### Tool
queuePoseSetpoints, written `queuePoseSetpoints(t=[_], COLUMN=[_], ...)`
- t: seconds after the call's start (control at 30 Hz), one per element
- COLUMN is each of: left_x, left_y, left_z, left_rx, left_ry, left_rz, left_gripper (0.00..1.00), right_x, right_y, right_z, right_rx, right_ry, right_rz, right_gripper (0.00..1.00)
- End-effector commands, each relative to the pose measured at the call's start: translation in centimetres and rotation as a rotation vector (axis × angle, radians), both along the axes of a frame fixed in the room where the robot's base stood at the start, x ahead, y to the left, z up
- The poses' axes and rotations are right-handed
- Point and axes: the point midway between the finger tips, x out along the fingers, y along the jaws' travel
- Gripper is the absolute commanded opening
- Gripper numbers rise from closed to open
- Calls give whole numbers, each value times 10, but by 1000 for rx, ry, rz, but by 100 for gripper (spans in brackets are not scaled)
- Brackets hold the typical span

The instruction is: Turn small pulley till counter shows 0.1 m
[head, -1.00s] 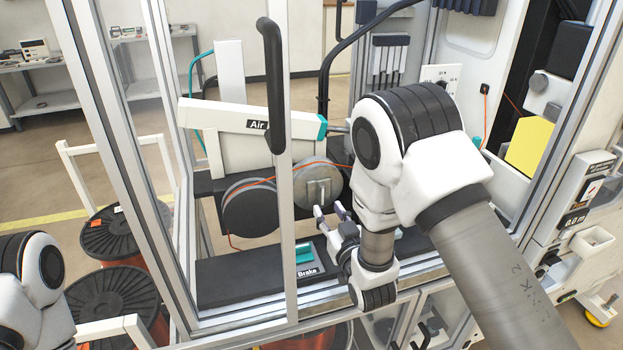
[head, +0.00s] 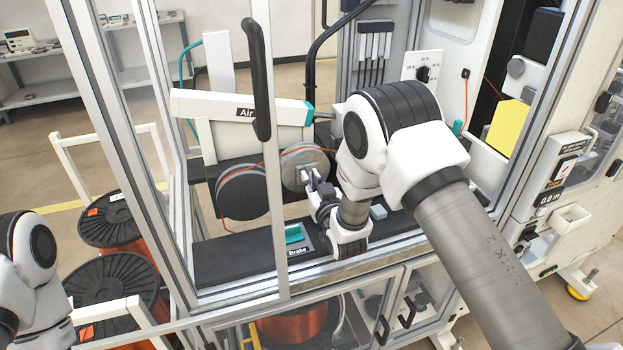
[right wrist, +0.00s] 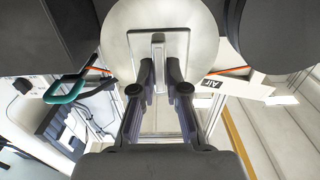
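The small pulley (head: 305,157) is a grey disc at the right of the larger pulley (head: 241,192), with the orange wire running over it. A pale upright bar handle (right wrist: 158,50) stands out from a plate on its face. My right gripper (head: 311,183) is in front of the small pulley. In the right wrist view its two fingers (right wrist: 160,72) are apart, one on each side of the handle's lower end; I see no clear grip on it. The counter (head: 549,197) on the right panel appears to read 0.0 m. Only my left arm shows at the left edge.
A teal brake switch (head: 294,233) sits on the black ledge below the pulleys. A frame post with a black handle (head: 259,80) stands in front. The white Air arm (head: 240,107) is above the pulleys. Wire spools (head: 112,280) stand at left.

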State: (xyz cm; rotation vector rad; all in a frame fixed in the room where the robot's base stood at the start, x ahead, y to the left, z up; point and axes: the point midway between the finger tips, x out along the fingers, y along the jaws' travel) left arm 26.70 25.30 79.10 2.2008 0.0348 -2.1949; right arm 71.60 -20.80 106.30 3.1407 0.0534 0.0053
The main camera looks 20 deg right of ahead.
Motion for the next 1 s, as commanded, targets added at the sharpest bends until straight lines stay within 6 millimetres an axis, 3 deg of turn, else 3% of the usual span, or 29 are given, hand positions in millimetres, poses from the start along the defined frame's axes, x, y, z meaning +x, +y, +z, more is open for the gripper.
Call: queuePoseSetpoints(t=[0.47, 1.0], left_x=[0, 0], left_y=[0, 0], left_z=[-10, -41], left_rx=[0, 0], left_ry=[0, 0], left_rz=[0, 0], left_gripper=[0, 0], right_x=[0, 1], right_y=[-1, -3], right_z=[-2, -5], right_rx=[99, 556], right_ry=[4, 20], right_rz=[0, 2], right_gripper=[0, 0])
